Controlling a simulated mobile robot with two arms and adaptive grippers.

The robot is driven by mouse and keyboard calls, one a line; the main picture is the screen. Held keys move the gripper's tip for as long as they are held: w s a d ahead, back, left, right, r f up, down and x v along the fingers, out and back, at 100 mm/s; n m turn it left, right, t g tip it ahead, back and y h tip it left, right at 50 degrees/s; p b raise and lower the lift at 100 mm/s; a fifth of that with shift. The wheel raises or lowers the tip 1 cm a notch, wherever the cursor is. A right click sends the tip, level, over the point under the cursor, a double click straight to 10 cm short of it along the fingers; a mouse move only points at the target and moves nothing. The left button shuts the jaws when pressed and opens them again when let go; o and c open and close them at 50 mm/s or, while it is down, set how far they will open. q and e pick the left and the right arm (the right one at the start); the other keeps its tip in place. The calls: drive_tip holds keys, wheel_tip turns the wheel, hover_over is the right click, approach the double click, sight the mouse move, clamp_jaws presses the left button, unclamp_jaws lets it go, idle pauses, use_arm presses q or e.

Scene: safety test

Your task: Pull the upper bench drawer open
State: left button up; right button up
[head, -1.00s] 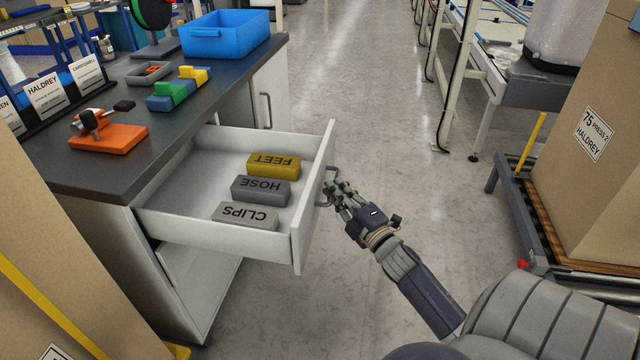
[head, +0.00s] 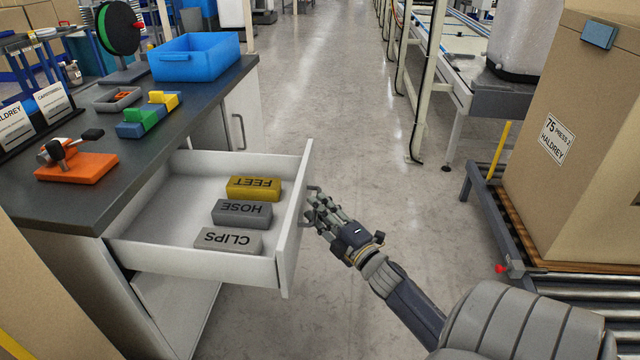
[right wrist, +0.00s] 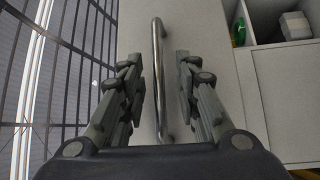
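The upper bench drawer (head: 190,263) stands well out from the white bench. Inside it lie a yellow block marked FEET (head: 254,188), a dark grey block marked HOSE (head: 242,212) and a lighter grey block marked CLIPS (head: 228,241). My right gripper (head: 314,212) is at the drawer front. In the right wrist view the bar handle (right wrist: 158,75) runs between its two fingers, with a visible gap on each side, so the gripper is open around the handle. In the head view the fingers partly hide the handle. My left gripper is not in view.
The dark bench top (head: 190,115) holds a blue bin (head: 195,62), an orange fixture (head: 78,167) and coloured blocks (head: 148,118). A large carton (head: 570,150) stands at the right on a roller conveyor. The floor (head: 320,110) between is clear.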

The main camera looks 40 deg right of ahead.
drive_tip(key=shift+s, duration=0.1)
drive_tip(key=s+a+f, duration=0.1)
drive_tip(key=s, duration=1)
drive_tip(key=shift+s+a+f, duration=0.3)
drive_tip(key=shift+s, duration=0.05)
